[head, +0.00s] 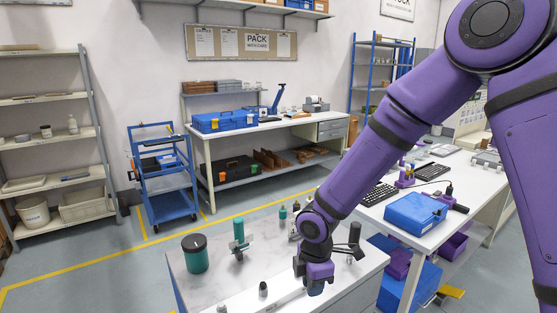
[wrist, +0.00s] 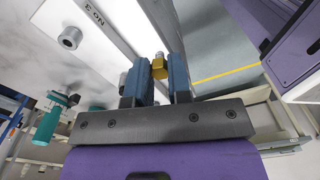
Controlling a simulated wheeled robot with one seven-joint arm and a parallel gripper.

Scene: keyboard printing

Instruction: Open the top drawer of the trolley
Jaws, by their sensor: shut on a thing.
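A low unit with a pale marble-like top (head: 215,265) stands in front of me, and I take it to be the trolley. Its drawer fronts are hidden from the head view. My gripper (head: 316,288) is low at the unit's near right edge. In the wrist view my gripper (wrist: 159,80) has its two blue-grey fingers close together, with a small brass-yellow piece (wrist: 158,68) showing between their tips. Whether this piece is a drawer handle I cannot tell. A white strip with black lettering (wrist: 95,20) runs along the edge beside the fingers.
A green jar (head: 196,254), a teal-handled tool (head: 239,237) and several small items stand on the unit's top. A blue wheeled cart (head: 165,170) stands farther back. A white workbench with a blue case (head: 415,212) is at right.

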